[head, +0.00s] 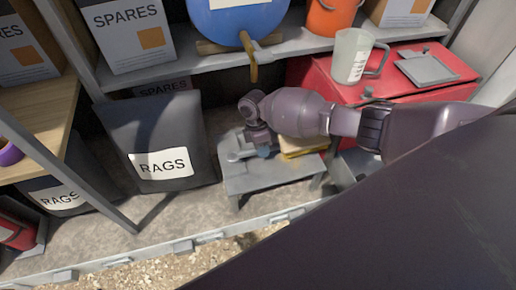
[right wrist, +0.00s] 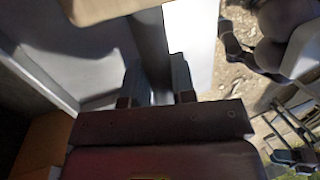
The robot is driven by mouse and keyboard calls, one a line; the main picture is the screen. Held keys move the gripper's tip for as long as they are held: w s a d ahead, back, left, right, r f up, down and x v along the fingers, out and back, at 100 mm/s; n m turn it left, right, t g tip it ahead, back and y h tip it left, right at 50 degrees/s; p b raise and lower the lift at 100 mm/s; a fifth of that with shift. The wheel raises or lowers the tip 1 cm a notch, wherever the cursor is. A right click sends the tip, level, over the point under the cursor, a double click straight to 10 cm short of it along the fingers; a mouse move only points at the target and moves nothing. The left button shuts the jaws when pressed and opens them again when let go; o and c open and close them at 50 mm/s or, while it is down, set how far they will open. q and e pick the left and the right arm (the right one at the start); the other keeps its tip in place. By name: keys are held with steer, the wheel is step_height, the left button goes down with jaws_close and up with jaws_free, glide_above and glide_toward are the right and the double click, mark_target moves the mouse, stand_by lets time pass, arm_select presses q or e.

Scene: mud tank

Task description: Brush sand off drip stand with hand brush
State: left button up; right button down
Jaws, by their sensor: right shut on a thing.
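The drip stand, a low grey bench (head: 268,181), stands on the shelf floor below the tap of a blue barrel. My right gripper (head: 260,146) is over the back of its top, reaching in from the right. In the right wrist view the right gripper (right wrist: 156,82) is shut on a dark grey bar, which I take as the hand brush's handle (right wrist: 152,42). The brush's head is not clearly seen, and a small bluish part shows below the gripper in the head view. I cannot make out sand on the stand. My left gripper is not seen.
A black RAGS bag (head: 160,125) stands left of the stand. A red chest (head: 425,72) with a jug (head: 353,57) is to the right.

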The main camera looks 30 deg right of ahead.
steer(key=shift+d+r, duration=0.1)
steer(key=shift+d, duration=0.35)
steer(key=shift+w+a, duration=0.25)
steer(key=shift+a, duration=0.8)
steer(key=shift+w+a+r, duration=0.1)
steer(key=shift+w+a, duration=0.2)
steer(key=shift+a, duration=1.1)
steer(key=shift+w+a+r, duration=0.1)
steer(key=shift+w+a, duration=0.25)
steer(key=shift+a, duration=1.05)
steer(key=shift+w+a+r, duration=0.1)
steer(key=shift+w+a, duration=0.2)
steer(key=shift+a, duration=1.1)
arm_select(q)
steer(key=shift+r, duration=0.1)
arm_select(e)
steer(key=shift+r, duration=0.1)
